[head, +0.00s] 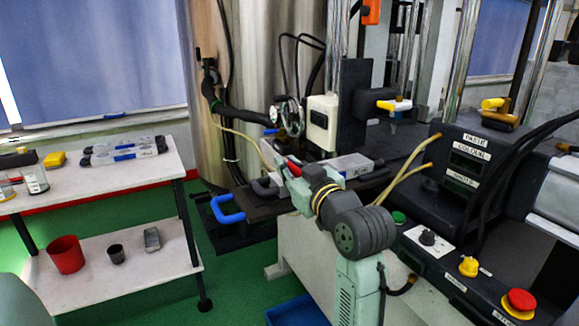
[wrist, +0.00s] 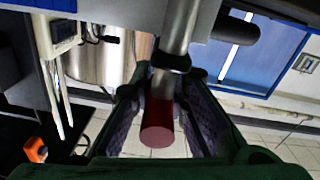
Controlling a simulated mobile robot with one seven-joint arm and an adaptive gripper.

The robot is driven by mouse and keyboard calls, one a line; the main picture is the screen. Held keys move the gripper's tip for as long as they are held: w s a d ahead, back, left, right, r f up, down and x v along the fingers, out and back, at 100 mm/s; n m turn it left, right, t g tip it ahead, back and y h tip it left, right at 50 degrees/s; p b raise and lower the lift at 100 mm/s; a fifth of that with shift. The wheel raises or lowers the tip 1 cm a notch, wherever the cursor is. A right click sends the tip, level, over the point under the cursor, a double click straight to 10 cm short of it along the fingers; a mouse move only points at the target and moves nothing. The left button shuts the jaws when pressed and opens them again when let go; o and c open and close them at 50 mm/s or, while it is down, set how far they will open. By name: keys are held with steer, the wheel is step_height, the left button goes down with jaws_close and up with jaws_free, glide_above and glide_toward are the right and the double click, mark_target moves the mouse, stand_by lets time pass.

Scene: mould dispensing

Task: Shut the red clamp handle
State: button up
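The red clamp handle (wrist: 158,122) is a dark red cylinder on a grey metal rod, seen nearly end-on in the middle of the wrist view. In the head view a small red part of it (head: 294,168) shows beside my wrist, mostly hidden by my arm. My gripper (wrist: 160,100) is open, with one finger on each side of the handle. Floor shows through gaps between the handle and both fingers, so it looks around the handle without gripping it. In the head view my gripper (head: 283,172) is at the machine's clamp area, partly hidden.
A blue handle (head: 227,208) sticks out at the machine's front left. The control box (head: 470,155) and a red stop button (head: 519,302) are at the right. A white shelf table (head: 110,178) with cups and packets stands at the left. Green floor lies between them.

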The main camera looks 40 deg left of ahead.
steer(key=o, duration=0.5)
steer(key=shift+c, duration=0.2)
steer(key=shift+d, duration=0.1)
steer(key=v, duration=1.2)
